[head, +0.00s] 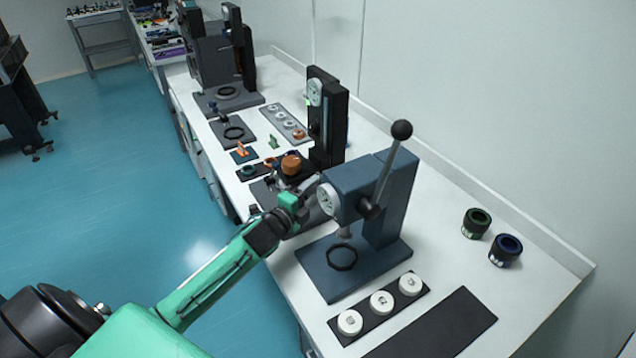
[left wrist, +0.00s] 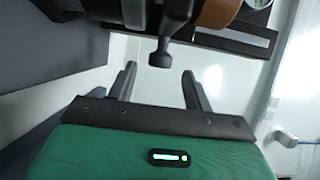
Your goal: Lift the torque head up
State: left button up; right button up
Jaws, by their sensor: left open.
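A black upright column instrument (head: 327,115) with a white dial stands on the white table. At its foot is a dark part with an orange-brown round cap (head: 291,163); I take this to be the torque head, but cannot be sure. My left gripper (head: 306,189) is just in front of it, partly blending with the dark parts. In the left wrist view the open fingers (left wrist: 158,74) point at a dark stub with a rounded end (left wrist: 160,56), just beyond and between the tips, apart from them. A brown round part (left wrist: 216,10) shows above. My right gripper is out of view.
A blue-grey lever press (head: 395,200) with a black ball handle stands close right of my left gripper. A dark tray with white discs (head: 381,302), a dark mat (head: 440,330) and two dark rings (head: 505,250) lie nearer. Another press (head: 215,60) stands farther back.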

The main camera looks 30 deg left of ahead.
pick_arm(q)
jog(key=shift+w+d, duration=0.2)
jog(key=shift+w, duration=1.4)
jog(key=shift+c, duration=0.2)
jog(key=shift+p, duration=0.35)
grip_shut()
